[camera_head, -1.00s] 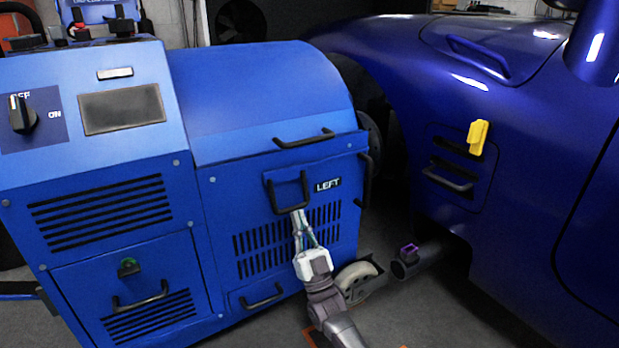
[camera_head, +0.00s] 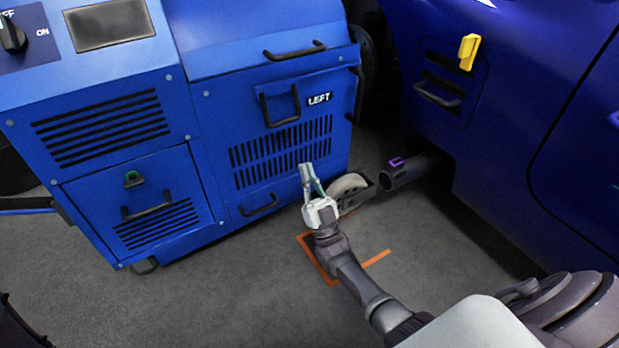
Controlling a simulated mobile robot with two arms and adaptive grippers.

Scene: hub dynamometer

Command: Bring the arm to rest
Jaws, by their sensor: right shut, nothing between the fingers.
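My right gripper (camera_head: 307,168) is shut and empty in the head view. It hangs in front of the slotted vent on the blue dynamometer cabinet (camera_head: 230,182), below the black handle (camera_head: 281,105) beside the LEFT label. The fingertips look apart from that handle. My right arm (camera_head: 352,274) reaches up to the gripper from the lower right, over the floor. My left gripper is not in view.
A blue vehicle (camera_head: 540,130) with a yellow latch (camera_head: 468,52) and an exhaust pipe (camera_head: 412,171) stands at right. A caster wheel (camera_head: 348,187) is close behind the gripper. Orange floor marks (camera_head: 376,259) lie by the arm. The grey floor (camera_head: 240,290) at front is clear.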

